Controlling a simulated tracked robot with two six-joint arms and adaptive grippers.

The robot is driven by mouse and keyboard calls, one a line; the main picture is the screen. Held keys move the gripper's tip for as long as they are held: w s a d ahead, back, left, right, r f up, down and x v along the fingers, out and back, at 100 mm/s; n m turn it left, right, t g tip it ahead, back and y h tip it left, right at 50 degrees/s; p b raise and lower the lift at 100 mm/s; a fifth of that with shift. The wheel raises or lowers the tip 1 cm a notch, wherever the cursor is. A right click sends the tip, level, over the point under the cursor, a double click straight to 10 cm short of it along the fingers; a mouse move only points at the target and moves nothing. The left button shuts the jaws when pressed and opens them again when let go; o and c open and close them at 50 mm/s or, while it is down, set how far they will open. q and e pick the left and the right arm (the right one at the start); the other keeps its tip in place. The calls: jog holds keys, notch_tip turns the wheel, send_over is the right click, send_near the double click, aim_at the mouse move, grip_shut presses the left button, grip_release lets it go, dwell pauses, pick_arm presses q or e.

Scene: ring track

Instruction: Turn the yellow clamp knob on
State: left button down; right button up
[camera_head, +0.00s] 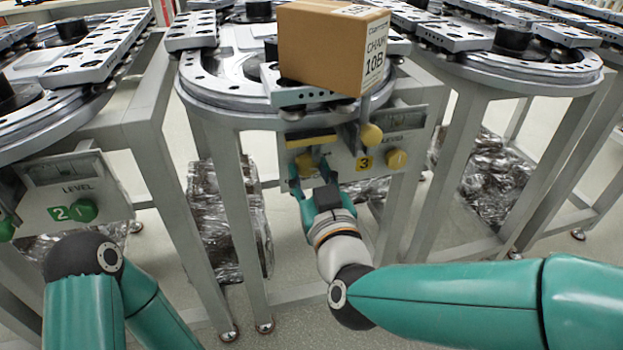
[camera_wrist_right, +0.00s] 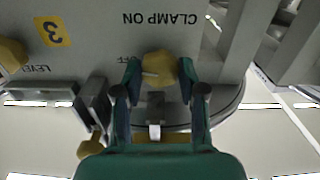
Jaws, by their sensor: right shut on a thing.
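The yellow clamp knob (camera_wrist_right: 158,68) sits on the grey panel (camera_wrist_right: 100,50) of station 3, between the fingertips of my right gripper (camera_wrist_right: 158,78) in the right wrist view. A pale pointer mark on the knob lies roughly sideways. The panel reads "CLAMP ON" upside down there, and a partly hidden "OFF" is beside the left finger. In the head view my right gripper (camera_head: 309,168) reaches up to the panel's left part and is shut on the knob, which is mostly hidden by the fingers. My left arm shows at lower left, but its gripper is out of view.
Another yellow knob (camera_head: 396,159) and a yellow-tipped lever (camera_head: 370,135) are right of my right gripper. A cardboard box (camera_head: 333,45) stands on the ring track above. Station 2 with green knobs (camera_head: 83,210) is at left. Metal legs flank the panel.

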jog(key=m+b, duration=0.3)
jog(key=m, duration=0.1)
jog(key=shift+f, duration=0.1)
jog(key=m+b, duration=0.3)
jog(key=m, duration=0.2)
jog(key=shift+d+b, duration=0.1)
jog(key=shift+b, duration=0.2)
jog(key=m+b, duration=0.2)
jog(key=m, duration=0.1)
jog(key=shift+m, duration=0.3)
jog(key=shift+m+b, duration=0.55)
jog(key=shift+m, duration=1.15)
jog(key=shift+d, duration=0.1)
jog(key=o, duration=1.1)
jog(key=shift+w, duration=0.1)
jog(key=shift+o, duration=0.2)
jog(key=shift+s, duration=0.2)
